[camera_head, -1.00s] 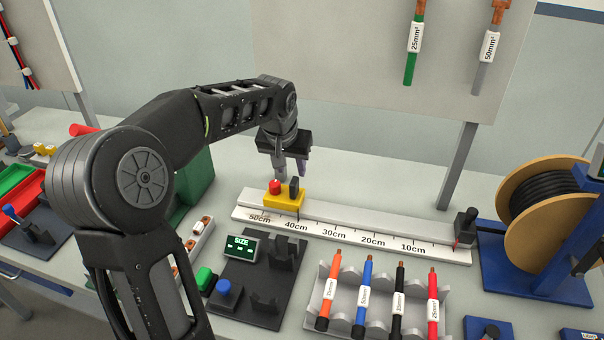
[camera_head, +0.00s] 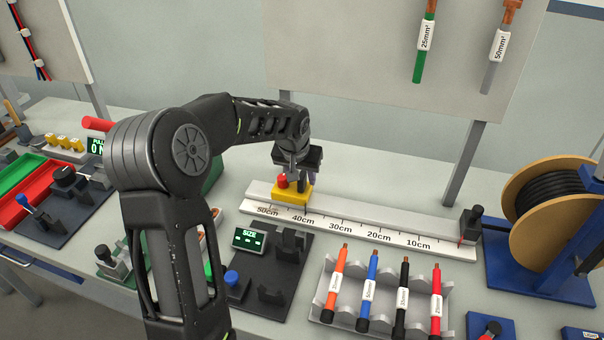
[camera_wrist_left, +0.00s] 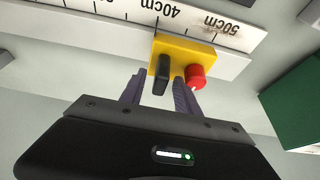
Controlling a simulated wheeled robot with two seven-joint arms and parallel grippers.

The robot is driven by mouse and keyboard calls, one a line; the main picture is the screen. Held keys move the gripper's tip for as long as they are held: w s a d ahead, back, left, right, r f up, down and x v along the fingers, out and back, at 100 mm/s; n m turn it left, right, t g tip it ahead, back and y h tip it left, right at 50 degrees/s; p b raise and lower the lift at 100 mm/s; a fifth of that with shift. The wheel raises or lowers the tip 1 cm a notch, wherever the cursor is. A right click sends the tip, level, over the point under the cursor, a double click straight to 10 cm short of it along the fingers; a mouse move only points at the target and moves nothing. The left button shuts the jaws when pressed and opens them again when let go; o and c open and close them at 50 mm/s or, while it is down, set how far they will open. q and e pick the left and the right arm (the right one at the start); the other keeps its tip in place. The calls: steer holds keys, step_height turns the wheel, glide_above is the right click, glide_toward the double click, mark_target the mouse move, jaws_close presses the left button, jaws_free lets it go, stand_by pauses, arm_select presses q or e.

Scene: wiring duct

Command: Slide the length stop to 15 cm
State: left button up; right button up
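The length stop is a yellow block (camera_head: 291,197) with a red knob (camera_head: 282,182) and an upright black handle. It sits on the white ruler rail (camera_head: 350,222) near the 40cm mark, and the left wrist view shows the block (camera_wrist_left: 184,52) there too. My left gripper (camera_head: 302,180) is low over the stop. In the left wrist view its fingers (camera_wrist_left: 159,92) are apart, with the black handle (camera_wrist_left: 162,75) between their tips and the red knob (camera_wrist_left: 196,77) beside the right finger. Firm contact with the handle is not visible. My right gripper is not in view.
A black clamp block (camera_head: 468,225) stands at the rail's right end, by a cable reel (camera_head: 550,195). A grey rack (camera_head: 318,310) of coloured cables lies in front of the rail. A dark fixture with a SIZE display (camera_head: 250,238) stands front left. The rail right of the stop is clear.

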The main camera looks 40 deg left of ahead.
arm_select(q)
jaws_close()
stand_by(0.4)
stand_by(1.0)
